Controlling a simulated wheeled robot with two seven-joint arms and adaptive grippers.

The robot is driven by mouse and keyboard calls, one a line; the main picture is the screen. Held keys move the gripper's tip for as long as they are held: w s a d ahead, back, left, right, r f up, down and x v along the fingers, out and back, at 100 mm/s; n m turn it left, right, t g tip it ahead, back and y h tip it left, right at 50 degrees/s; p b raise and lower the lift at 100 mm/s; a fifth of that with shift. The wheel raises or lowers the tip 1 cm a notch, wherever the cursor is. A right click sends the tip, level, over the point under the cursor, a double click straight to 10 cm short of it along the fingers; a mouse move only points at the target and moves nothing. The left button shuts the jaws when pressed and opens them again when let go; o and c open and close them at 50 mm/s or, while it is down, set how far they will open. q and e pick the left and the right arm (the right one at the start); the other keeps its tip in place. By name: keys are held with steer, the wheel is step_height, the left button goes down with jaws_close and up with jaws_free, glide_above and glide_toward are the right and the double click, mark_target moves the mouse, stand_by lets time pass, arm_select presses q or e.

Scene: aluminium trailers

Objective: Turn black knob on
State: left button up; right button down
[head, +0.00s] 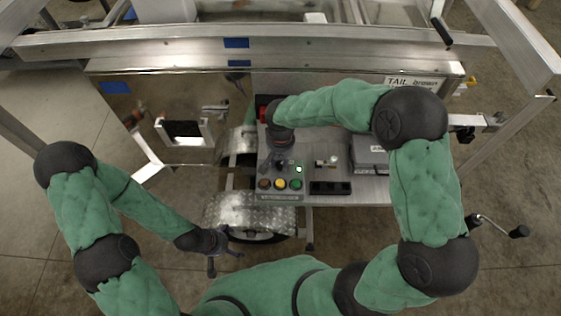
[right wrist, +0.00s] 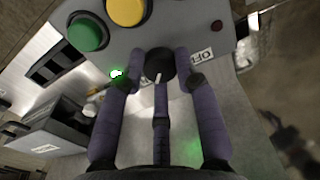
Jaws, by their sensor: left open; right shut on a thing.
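The black knob (right wrist: 159,64) sits on a grey control box (right wrist: 205,28), with a white pointer mark on its face. My right gripper (right wrist: 160,72) has its purple-grey fingers closed around the knob from both sides. In the head view my right gripper (head: 281,153) reaches down over the control box (head: 264,165) and hides the knob. A small lit green light (right wrist: 116,73) shows left of the knob. A white label (right wrist: 199,56) lies to its right, partly behind a finger. My left gripper (head: 216,256) is open and empty, low and away from the box.
A diamond-plate fender (head: 250,211) is below; an aluminium rail (head: 180,46) runs behind.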

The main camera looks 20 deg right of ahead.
mark_target(281, 164)
steer(key=shift+s+f+m, duration=0.1)
steer(key=shift+m, duration=0.3)
steer(key=c, duration=0.9)
jaws_free()
steer(key=shift+r, duration=0.2)
step_height(281, 164, up, 12)
steer(key=shift+f, duration=0.15)
